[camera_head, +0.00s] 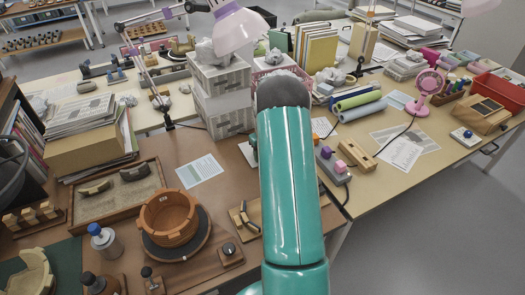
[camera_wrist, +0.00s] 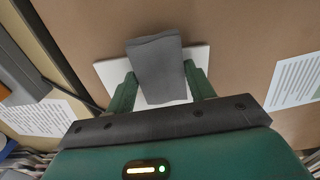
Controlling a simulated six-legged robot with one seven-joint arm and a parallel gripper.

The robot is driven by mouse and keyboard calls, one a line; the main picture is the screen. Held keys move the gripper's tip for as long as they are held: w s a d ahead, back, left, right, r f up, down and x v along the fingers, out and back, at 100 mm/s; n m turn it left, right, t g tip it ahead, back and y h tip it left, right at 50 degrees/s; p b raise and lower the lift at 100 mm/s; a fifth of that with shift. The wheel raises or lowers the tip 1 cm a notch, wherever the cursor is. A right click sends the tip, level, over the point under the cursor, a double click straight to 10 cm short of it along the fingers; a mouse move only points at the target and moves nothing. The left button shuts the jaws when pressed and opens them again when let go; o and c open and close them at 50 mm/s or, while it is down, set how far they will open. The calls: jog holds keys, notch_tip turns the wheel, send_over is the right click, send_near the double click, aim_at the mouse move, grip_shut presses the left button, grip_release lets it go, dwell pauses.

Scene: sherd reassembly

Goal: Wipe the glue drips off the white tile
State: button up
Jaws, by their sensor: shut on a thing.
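The white tile (camera_wrist: 112,71) lies flat on the brown tabletop in the wrist view, its left and right ends showing. A grey block-like pad (camera_wrist: 157,62), perhaps the wiper, is between the green fingers of my gripper (camera_wrist: 160,76), which is shut on it. The pad covers the middle of the tile; I cannot tell whether it touches the surface. No glue drips can be made out on the bare parts of the tile. In the head view my own arm hides the gripper, the pad and most or all of the tile.
A reassembled terracotta bowl (camera_head: 168,216) stands on a dark turntable at front left, near a sand tray (camera_head: 118,190). A printed sheet (camera_wrist: 296,80) lies right of the tile. A dark cable runs left of it. Stacked white drawers (camera_head: 222,90) stand behind my arm.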

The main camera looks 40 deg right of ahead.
jog(key=shift+r, duration=3.05)
notch_tip(320, 180, up, 3)
jog(key=shift+w+d+f, duration=0.1)
